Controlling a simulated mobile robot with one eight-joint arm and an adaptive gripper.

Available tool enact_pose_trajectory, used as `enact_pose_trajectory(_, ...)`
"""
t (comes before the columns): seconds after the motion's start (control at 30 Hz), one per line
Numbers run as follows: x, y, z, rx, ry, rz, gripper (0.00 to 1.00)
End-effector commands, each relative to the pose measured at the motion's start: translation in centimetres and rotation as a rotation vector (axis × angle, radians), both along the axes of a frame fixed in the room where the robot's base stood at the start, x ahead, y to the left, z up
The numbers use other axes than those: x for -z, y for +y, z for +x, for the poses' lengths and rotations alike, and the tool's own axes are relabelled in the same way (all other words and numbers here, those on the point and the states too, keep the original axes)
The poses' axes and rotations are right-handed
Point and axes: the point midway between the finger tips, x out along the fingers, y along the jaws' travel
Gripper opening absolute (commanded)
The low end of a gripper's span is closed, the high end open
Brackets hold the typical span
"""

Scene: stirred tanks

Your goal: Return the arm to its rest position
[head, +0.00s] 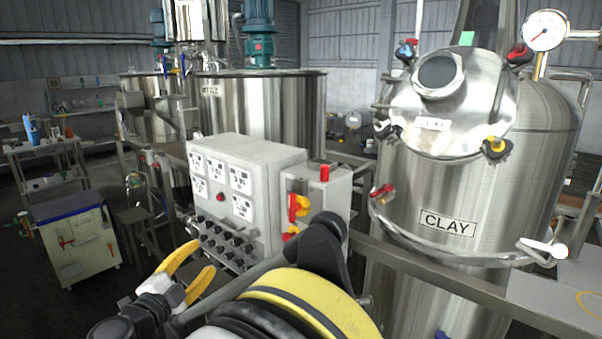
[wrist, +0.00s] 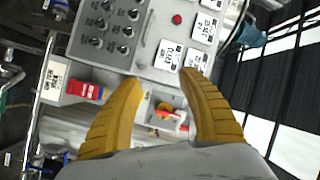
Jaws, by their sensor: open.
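My gripper (head: 188,275) shows at the lower left of the head view, with its yellow fingers apart and nothing between them. In the wrist view both yellow fingers of my gripper (wrist: 163,100) point up the picture, open and empty. Part of my arm, with a yellow band, fills the bottom middle of the head view. Behind the gripper is a grey control box (head: 250,175) with dials, labels and rows of black knobs. The control box also shows in the wrist view (wrist: 150,55), beyond the fingertips; I see no contact.
A steel tank (head: 440,270) labelled CLAY, with a tilted round lid (head: 450,110), stands at right behind a metal rail (head: 480,280). A smaller box (head: 325,190) with red and yellow switches adjoins the control box. A cabinet (head: 75,250) stands at left; dark floor shows around it.

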Motion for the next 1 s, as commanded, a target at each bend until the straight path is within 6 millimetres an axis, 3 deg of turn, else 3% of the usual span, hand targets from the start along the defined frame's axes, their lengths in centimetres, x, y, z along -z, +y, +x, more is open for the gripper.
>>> enact_pose_trajectory(0.17, -6.9, -2.7, 2.7, -0.094, -0.110, -0.044, 0.47)
enact_pose_trajectory(0.3, -14.2, -6.1, 4.3, -0.230, -0.214, -0.139, 0.47)
enact_pose_trajectory(0.4, -18.7, -9.2, 4.2, -0.358, -0.256, -0.259, 0.47)
enact_pose_trajectory(0.5, -20.5, -12.3, 2.7, -0.485, -0.238, -0.397, 0.47)
enact_pose_trajectory(0.57, -20.2, -14.3, 1.4, -0.556, -0.195, -0.483, 0.47)
enact_pose_trajectory(0.67, -17.9, -18.2, -1.6, -0.659, -0.073, -0.624, 0.47)
enact_pose_trajectory(0.8, -11.4, -25.2, -7.3, -0.756, 0.196, -0.786, 0.47)
enact_pose_trajectory(1.0, -2.2, -34.9, -16.1, -0.786, 0.602, -0.890, 0.47)
